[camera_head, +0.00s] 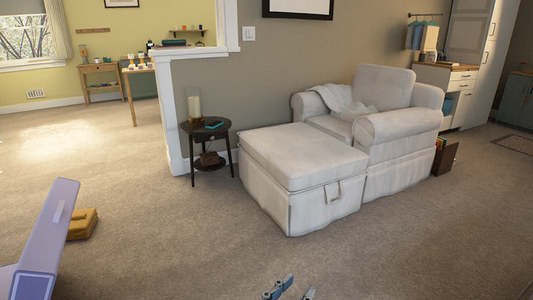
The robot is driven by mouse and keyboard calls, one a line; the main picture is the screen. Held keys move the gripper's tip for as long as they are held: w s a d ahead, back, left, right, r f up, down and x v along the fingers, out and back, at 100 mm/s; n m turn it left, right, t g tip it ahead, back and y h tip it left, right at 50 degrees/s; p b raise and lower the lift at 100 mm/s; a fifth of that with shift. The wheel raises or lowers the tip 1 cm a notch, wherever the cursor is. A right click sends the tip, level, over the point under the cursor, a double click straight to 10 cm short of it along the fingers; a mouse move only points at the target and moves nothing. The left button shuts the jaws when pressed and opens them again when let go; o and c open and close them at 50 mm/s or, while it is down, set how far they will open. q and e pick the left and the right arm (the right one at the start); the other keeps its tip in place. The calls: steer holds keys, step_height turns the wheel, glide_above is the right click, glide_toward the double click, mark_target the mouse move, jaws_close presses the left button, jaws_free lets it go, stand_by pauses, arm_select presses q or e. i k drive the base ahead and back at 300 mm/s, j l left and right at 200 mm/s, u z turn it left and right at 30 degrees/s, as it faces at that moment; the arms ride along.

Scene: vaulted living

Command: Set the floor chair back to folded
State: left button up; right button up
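A lavender piece that looks like the floor chair (50,240) stands on the carpet at the left edge. A tall panel of it leans up and to the right, with a small pale strip on its face. A lower, flatter lavender part shows at its foot in the bottom left corner. The rest is cut off by the frame. My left gripper (293,291) shows only by its fingertips at the bottom edge. The fingertips are apart with carpet between them, and it is well to the right of the lavender panel, not touching it. My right gripper is not in view.
A mustard-yellow object (82,224) lies on the floor just behind the lavender panel. A white ottoman (300,160) and armchair (395,130) stand at centre right. A dark side table (206,130) stands beside the ottoman. The carpet in front is clear.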

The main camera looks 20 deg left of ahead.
mark_target(36, 272)
steer(key=i+u, duration=0.75)
steer(key=i, duration=0.15)
steer(key=i+l+u, duration=0.35)
steer(key=i+j+u, duration=0.15)
steer(key=i+u, duration=0.2)
steer(key=u, duration=0.15)
steer(key=i+u, duration=0.35)
steer(key=u, duration=0.15)
steer(key=i+l+u, duration=0.15)
steer(key=i+u, duration=0.15)
steer(key=u, duration=0.2)
steer(key=i+l+u, duration=0.3)
steer(key=u, duration=0.2)
